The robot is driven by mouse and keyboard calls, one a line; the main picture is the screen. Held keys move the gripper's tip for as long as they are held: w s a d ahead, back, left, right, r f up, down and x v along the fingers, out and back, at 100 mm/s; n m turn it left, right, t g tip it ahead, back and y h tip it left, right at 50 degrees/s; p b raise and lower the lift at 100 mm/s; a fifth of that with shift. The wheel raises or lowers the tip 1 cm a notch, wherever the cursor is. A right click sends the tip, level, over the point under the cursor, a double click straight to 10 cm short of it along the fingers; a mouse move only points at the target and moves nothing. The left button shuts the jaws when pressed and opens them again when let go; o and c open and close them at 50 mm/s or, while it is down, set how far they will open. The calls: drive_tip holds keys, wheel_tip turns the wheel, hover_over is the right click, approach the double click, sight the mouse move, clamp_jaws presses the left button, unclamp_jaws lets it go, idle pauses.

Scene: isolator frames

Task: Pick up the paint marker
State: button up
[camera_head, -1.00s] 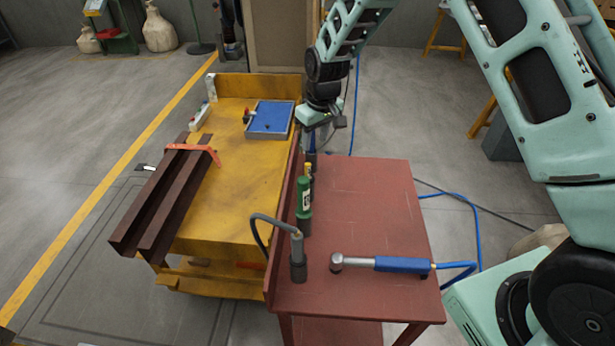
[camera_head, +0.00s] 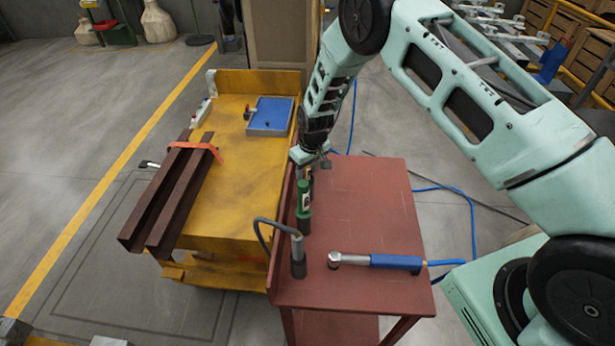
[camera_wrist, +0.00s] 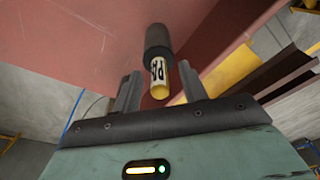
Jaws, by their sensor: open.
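My gripper (camera_head: 311,166) is open above the back left of the red table (camera_head: 365,190). In the wrist view, one finger (camera_wrist: 129,92) is left of the marker and the other is right of it, with gaps on both sides. In the head view my gripper hides the marker.
A green bottle-like item (camera_head: 304,203) stands just in front of my gripper. A grey tool with a curved cable (camera_head: 298,255) and a blue-handled tool (camera_head: 390,261) are nearer. A yellow bench (camera_head: 225,190) adjoins on the left. The red table's right side is mostly clear.

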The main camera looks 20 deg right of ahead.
drive_tip(key=shift+f, duration=0.4)
drive_tip(key=c, duration=0.7)
drive_tip(key=shift+w+r, duration=0.1)
drive_tip(key=shift+r, duration=0.05)
